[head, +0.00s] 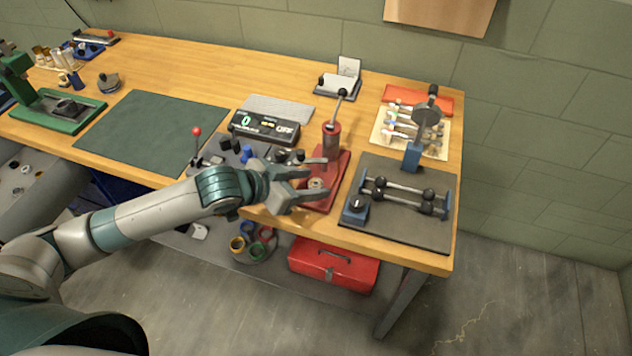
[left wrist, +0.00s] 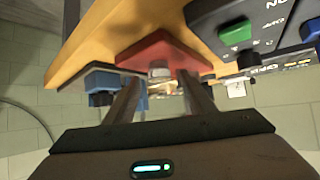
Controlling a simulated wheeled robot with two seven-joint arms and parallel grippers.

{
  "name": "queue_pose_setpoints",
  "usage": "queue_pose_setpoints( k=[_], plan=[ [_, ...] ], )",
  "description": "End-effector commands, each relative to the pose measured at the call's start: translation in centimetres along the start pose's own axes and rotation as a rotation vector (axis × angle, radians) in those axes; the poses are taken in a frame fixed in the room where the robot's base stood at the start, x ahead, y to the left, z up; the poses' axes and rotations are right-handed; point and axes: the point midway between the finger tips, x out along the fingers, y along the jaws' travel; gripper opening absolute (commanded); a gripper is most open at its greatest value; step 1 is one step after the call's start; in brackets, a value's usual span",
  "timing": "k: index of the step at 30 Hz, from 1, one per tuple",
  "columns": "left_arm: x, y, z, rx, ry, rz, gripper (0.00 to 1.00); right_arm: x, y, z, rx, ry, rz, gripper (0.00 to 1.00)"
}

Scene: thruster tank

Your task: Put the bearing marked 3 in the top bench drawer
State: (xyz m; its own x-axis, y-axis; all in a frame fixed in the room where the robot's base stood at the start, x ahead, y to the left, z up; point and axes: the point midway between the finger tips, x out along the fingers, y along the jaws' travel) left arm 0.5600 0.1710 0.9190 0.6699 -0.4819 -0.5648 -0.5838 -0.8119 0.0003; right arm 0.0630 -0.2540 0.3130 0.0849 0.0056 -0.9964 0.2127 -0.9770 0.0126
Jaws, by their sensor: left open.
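A small round metal part (head: 316,183), perhaps a bearing, sits on the red base of the arbor press (head: 334,165) near the bench's front edge. No number can be read on it. It also shows in the left wrist view (left wrist: 159,69), beyond the fingertips. My left gripper (head: 323,180) is open and empty, its fingers spread at the front of the red base, close to the part. I cannot tell if they touch it. A grey open compartment (head: 38,188), possibly a drawer, shows at the far left with small parts inside. My right gripper is out of view.
A digital readout (head: 264,128) and dark tool blocks stand left of the press. A grey plate with a rod fixture (head: 402,195) is at right. The green mat (head: 145,130) is clear. A red toolbox (head: 333,266) and colored rings (head: 252,242) are below the bench.

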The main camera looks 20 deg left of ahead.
Motion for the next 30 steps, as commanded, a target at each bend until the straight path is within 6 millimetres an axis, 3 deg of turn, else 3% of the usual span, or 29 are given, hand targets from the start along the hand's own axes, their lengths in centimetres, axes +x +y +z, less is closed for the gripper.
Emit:
queue_pose_setpoints(
  k=[11,12,17,18,20,30],
  plan=[
    [-0.02,-0.01,0.04,0.000,0.000,0.000,0.50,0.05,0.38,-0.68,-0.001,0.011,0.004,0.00],
    [-0.02,-0.01,0.04,0.000,0.000,0.000,0.47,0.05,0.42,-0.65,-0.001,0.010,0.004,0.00],
    [-0.03,-0.01,0.04,0.000,0.000,0.000,0.09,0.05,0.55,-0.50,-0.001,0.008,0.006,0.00],
    [-0.03,-0.01,0.04,0.000,0.000,0.000,0.05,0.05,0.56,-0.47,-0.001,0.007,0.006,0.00],
    [-0.03,-0.02,0.02,0.000,0.000,0.000,0.01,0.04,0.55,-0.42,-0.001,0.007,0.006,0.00],
    [-0.24,-0.05,-0.33,0.001,0.001,-0.001,0.01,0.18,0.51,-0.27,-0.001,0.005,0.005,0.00]
  ],
)
